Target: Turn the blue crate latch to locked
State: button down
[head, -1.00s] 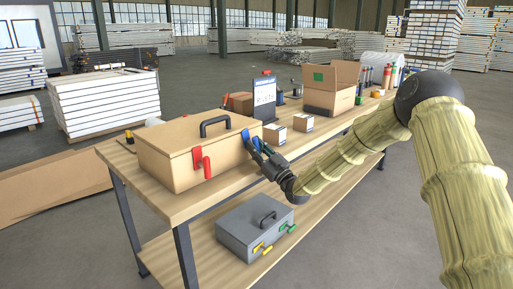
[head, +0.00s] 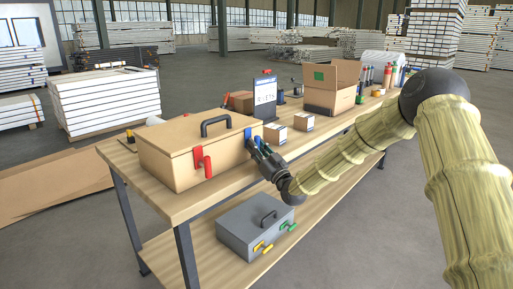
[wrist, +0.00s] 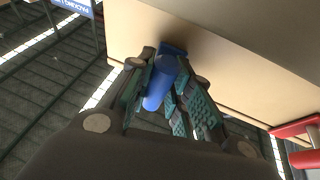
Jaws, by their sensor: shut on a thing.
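A tan crate (head: 160,158) with a black top handle stands on the upper shelf of the workbench. Its blue latch (head: 248,139) is at the right end of the front face, beside my gripper (head: 258,145). In the wrist view the blue latch (wrist: 160,82) shows as a rounded lever between the fingers, with its blue base against the crate wall. My gripper (wrist: 166,95) is shut on this lever. A red latch (head: 202,163) sits further left on the same face. The fingers partly hide the blue latch in the head view.
A grey case (head: 240,232) with yellow and green latches lies on the lower shelf. Small boxes (head: 303,121), a clipboard (head: 264,95) and an open carton (head: 330,88) stand on the bench to the right. The red latch (wrist: 298,140) shows at the wrist view's right edge.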

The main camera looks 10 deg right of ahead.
jog(key=c, duration=1.3)
grip_release()
jog(key=shift+w+d+r, duration=0.1)
jog(key=shift+d+r, duration=0.15)
jog(key=shift+d, duration=0.05)
jog(key=shift+c, duration=0.2)
jog(key=shift+f, duration=0.1)
jog(key=shift+a+f, duration=0.1)
jog(key=shift+a, duration=0.1)
jog(key=v, duration=1.2)
